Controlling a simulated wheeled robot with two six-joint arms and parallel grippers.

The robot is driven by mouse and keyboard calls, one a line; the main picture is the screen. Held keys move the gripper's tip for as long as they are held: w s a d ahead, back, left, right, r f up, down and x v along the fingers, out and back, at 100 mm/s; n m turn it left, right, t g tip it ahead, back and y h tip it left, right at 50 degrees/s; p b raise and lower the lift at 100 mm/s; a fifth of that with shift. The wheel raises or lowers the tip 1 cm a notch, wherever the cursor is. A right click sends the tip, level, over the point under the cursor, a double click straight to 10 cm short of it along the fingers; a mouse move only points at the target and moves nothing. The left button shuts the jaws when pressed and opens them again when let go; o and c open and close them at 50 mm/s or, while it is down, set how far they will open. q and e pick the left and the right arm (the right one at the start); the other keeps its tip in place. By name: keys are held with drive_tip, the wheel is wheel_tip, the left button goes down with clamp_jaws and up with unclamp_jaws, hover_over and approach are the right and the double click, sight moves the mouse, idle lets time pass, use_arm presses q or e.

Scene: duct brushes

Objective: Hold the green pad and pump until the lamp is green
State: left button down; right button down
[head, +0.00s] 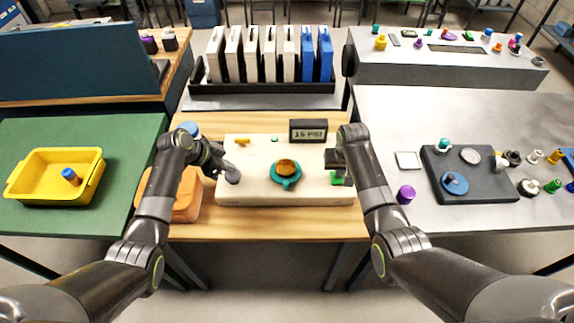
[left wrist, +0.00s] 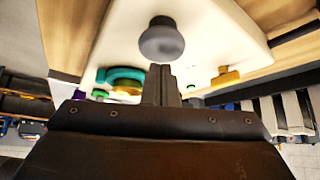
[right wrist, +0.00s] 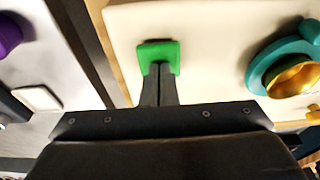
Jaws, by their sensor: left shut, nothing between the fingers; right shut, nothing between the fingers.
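A cream panel box (head: 255,190) lies on the wooden table. The green pad (head: 337,178) is at its right end, and my right gripper (head: 338,172) is shut with its fingertips at the pad. In the right wrist view the fingertips overlap the pad (right wrist: 158,55); they look in contact. A grey knob (head: 232,176) is at the panel's left end; my left gripper (head: 226,166) is shut beside it. The left wrist view shows the grey knob (left wrist: 161,42) just beyond the fingertips. A small green lamp (head: 274,139) is at the panel's back edge.
A teal ring with a gold centre (head: 286,174) sits mid-panel, with a yellow piece (head: 242,141) behind left. A display (head: 308,130) stands behind the panel. An orange bin (head: 187,200) is under my left arm.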

use_arm(q)
wheel_tip(320, 180, up, 7)
idle(0.8)
use_arm(e)
wheel_tip(320, 180, up, 7)
idle(0.8)
drive_tip(key=shift+f, duration=0.1)
idle(0.3)
